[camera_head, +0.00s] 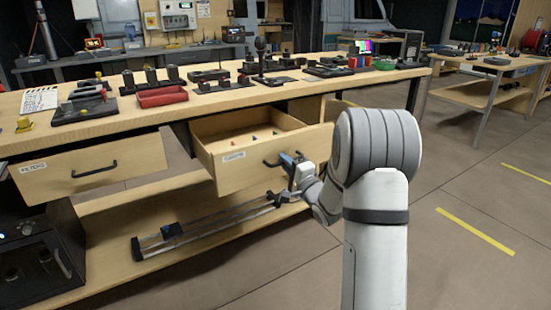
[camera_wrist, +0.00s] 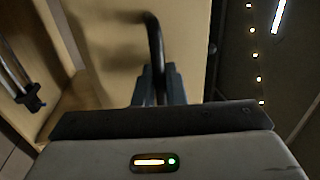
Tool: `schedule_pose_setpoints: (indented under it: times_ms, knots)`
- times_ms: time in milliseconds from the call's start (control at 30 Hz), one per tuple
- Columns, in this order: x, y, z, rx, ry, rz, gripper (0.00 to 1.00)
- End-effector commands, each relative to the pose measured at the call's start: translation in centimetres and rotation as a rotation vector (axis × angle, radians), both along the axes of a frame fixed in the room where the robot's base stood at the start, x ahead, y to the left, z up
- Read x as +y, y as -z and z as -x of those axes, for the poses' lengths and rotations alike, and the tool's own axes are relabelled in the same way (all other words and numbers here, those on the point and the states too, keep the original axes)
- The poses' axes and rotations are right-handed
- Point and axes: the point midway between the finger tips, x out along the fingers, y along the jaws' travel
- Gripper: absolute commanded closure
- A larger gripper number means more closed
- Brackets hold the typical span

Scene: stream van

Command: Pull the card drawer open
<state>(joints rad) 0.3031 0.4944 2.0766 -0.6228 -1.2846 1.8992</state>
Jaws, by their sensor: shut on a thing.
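The card drawer (camera_head: 232,172) is a pale wooden drawer under the workbench, with a small white label on its front. It stands partly open, and its inside shows a few small items on the bottom. My gripper (camera_head: 291,160) is at the drawer's front, shut on its dark handle (camera_head: 271,163). In the wrist view my gripper's fingers (camera_wrist: 158,85) close around the black bar handle (camera_wrist: 153,35), with the wooden drawer front (camera_wrist: 125,55) behind it. The exact finger contact is partly hidden by the gripper body.
Another labelled drawer (camera_head: 92,170) at the left is shut. The workbench top (camera_head: 140,115) holds a red tray (camera_head: 161,96) and several dark devices. A slider rail (camera_head: 205,225) lies on the lower shelf below the open drawer. Open floor (camera_head: 450,270) lies to the right.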

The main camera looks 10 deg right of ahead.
Motion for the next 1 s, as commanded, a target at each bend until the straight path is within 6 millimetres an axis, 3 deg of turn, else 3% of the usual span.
schedule_pose_setpoints:
  times_ms: [633,667,833,1000]
  knots:
    - [-0.44,0.01,0.92,0.0,0.0,-0.001,1.0]
    - [-0.43,0.01,0.92,0.0,0.0,-0.001,0.89]
    - [-0.32,0.0,0.9,0.0,-0.003,0.0,0.75]
    - [-0.24,-0.02,0.9,-0.001,-0.005,0.0,0.74]
